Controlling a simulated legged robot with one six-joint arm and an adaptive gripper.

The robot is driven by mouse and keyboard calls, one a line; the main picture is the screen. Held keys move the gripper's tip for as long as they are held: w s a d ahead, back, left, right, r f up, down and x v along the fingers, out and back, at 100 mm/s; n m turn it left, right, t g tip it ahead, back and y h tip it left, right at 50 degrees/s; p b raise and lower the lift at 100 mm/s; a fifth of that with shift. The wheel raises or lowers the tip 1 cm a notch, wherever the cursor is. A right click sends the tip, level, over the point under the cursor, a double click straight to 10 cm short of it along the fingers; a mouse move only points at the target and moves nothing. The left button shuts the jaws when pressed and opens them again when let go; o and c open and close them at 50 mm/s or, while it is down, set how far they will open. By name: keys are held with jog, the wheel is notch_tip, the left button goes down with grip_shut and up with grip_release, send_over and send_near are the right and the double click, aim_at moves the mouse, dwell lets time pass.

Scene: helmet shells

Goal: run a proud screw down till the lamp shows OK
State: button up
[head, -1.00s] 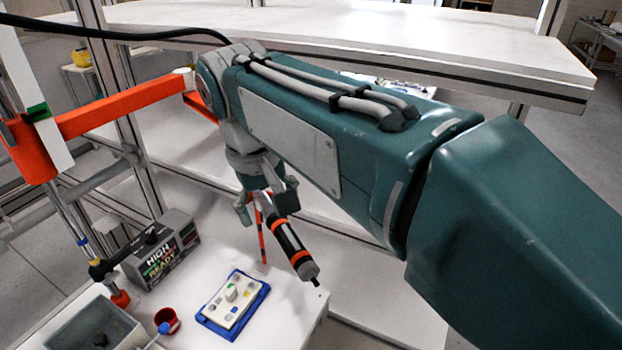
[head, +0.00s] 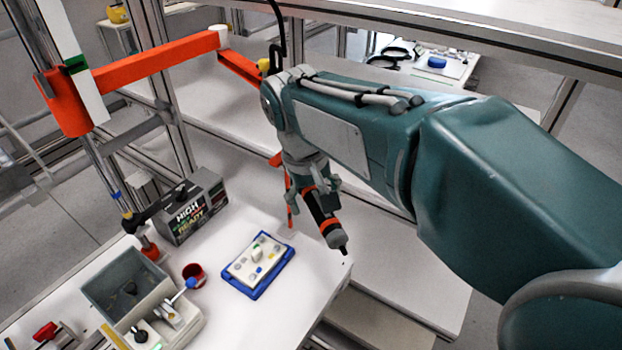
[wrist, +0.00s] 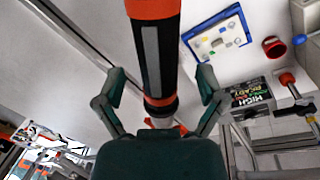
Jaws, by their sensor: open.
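A black, orange-banded screwdriver (head: 325,218) points down and right, its tip just off the white table's right corner. My gripper (head: 310,192) is around its upper part. In the wrist view the two fingers of my gripper (wrist: 160,88) stand apart on either side of the screwdriver (wrist: 152,50), with gaps showing. A white plate (head: 266,251) with small coloured parts lies in a blue tray (head: 257,293), left of the screwdriver and apart from it. Individual screws are too small to judge. The lamp box (head: 190,208) behind the plate shows HIGH and READY lettering.
A red cup (head: 194,275) and a grey bin (head: 110,270) stand left of the tray. An orange support arm (head: 155,62) spans the upper left. A white shelf (head: 450,35) runs along the back. The table between the tray and its front edge is clear.

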jog(key=shift+d+f, duration=0.1)
jog(key=shift+f, duration=0.55)
